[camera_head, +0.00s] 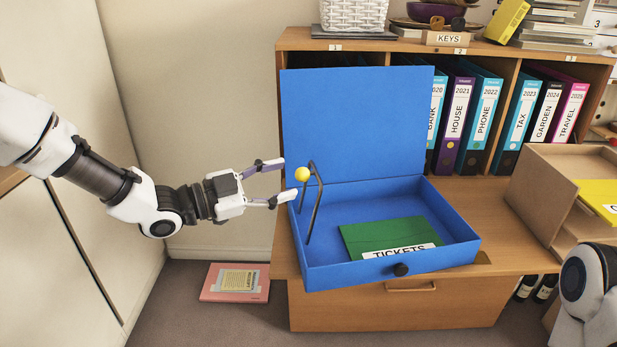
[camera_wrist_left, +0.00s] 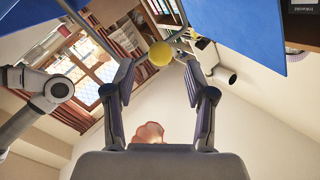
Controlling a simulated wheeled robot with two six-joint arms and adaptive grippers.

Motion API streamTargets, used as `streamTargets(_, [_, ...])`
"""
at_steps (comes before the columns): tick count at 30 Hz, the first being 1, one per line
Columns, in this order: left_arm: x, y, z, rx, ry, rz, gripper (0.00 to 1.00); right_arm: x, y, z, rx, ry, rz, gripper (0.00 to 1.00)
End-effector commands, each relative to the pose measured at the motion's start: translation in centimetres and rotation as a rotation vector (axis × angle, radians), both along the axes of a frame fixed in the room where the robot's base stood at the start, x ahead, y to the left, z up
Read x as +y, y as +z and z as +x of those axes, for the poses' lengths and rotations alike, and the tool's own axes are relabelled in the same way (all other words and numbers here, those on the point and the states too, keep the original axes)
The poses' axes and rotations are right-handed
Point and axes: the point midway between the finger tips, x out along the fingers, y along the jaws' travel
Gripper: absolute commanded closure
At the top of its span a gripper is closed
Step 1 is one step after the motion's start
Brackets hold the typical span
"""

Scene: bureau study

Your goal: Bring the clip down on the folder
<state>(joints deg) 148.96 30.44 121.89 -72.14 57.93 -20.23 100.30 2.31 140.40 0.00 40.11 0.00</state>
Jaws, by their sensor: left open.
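The clip (camera_head: 315,205) is a dark wire bail with a yellow ball (camera_head: 302,174) at its top. It stands raised at the left side of an open blue box (camera_head: 455,235). The green folder (camera_head: 385,235), labelled TICKETS, lies flat on the box floor, right of the clip. My left gripper (camera_head: 289,179) is open, just left of the ball, its fingers pointing at it. In the left wrist view the yellow ball (camera_wrist_left: 160,53) shows between the two fingertips, with no clear contact. My right gripper is out of view.
The box's blue lid (camera_head: 355,120) stands upright behind. The box sits on a wooden desk (camera_head: 490,215) with a binder shelf behind it. A cardboard-coloured tray (camera_head: 540,190) stands at the right. A pink folder (camera_head: 235,283) lies on the floor.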

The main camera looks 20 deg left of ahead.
Motion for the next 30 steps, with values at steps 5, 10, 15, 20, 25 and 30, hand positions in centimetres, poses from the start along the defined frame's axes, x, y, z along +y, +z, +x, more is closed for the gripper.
streamTargets(5, [-2.5,-0.2,2.3,0.003,-0.002,0.006,0.45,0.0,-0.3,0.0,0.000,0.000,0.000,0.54])
streamTargets(10, [-3.7,-0.2,3.5,0.004,0.000,0.001,0.45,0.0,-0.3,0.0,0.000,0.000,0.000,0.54])
streamTargets(15, [-3.8,-0.1,3.6,0.005,0.001,-0.002,0.45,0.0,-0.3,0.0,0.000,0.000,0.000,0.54])
streamTargets(20, [-3.8,-0.1,3.6,0.005,0.002,-0.001,0.77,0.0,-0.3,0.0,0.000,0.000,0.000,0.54])
streamTargets(25, [-3.7,-0.1,3.6,0.005,0.001,-0.002,1.00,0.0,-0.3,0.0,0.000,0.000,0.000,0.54])
streamTargets(30, [-3.7,0.0,3.6,0.004,0.001,-0.003,1.00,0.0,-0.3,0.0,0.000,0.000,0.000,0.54])
